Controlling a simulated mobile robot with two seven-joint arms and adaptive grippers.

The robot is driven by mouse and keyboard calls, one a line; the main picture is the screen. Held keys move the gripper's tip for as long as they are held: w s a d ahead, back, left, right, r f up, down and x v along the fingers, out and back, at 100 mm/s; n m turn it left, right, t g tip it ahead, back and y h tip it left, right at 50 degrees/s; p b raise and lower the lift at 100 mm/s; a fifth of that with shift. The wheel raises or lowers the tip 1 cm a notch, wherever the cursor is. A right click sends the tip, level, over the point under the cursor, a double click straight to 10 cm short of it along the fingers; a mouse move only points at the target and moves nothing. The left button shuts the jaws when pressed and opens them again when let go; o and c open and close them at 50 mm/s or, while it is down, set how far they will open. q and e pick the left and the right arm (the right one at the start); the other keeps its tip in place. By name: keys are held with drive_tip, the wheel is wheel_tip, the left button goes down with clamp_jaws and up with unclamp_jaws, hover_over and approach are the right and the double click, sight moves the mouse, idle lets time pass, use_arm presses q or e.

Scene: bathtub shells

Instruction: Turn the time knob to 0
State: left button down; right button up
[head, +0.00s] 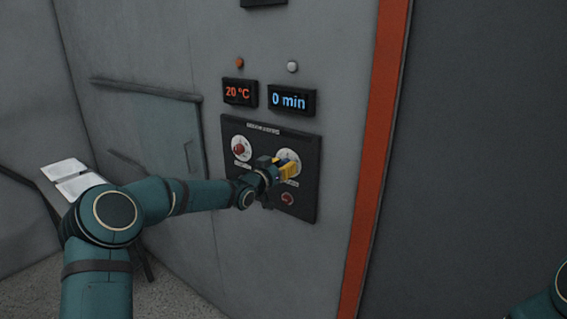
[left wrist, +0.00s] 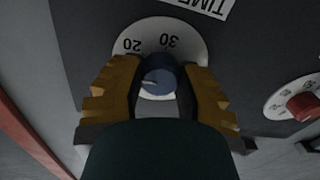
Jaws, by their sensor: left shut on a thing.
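The time knob (left wrist: 158,78) is a round blue knob with a pale pointer mark, on a white dial (left wrist: 187,42) numbered with 20 and 30 in the left wrist view. The word TIME shows upside down beside it. My left gripper (left wrist: 158,85) is shut on the knob, one yellow finger on each side. In the head view my left gripper (head: 288,170) covers the knob, and only part of its white dial (head: 289,154) shows. The blue time display (head: 289,101) above reads 0 min. My right gripper is out of view.
A red knob (head: 240,148) on its own dial sits left of my gripper on the black panel (head: 310,205). A red round control (head: 288,199) is just below. The temperature display (head: 239,92) reads 20 °C. An orange strip (head: 376,150) runs down to the right.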

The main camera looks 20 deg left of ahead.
use_arm(q)
drive_tip(key=n, duration=0.4)
drive_tip(key=shift+f+n+p, duration=0.1)
drive_tip(key=shift+n+p, duration=0.3)
drive_tip(key=shift+n, duration=0.9)
drive_tip(key=shift+f+n, duration=0.1)
drive_tip(key=shift+n, duration=0.8)
drive_tip(key=n+b, duration=0.2)
drive_tip(key=n, duration=0.2)
drive_tip(key=shift+b, duration=0.4)
drive_tip(key=shift+d+n+b, duration=0.1)
drive_tip(key=shift+n+b, duration=1.25)
drive_tip(key=shift+n, duration=0.85)
drive_tip(key=c, duration=0.6)
unclamp_jaws()
drive_tip(key=shift+o, duration=0.2)
drive_tip(key=shift+r, duration=0.2)
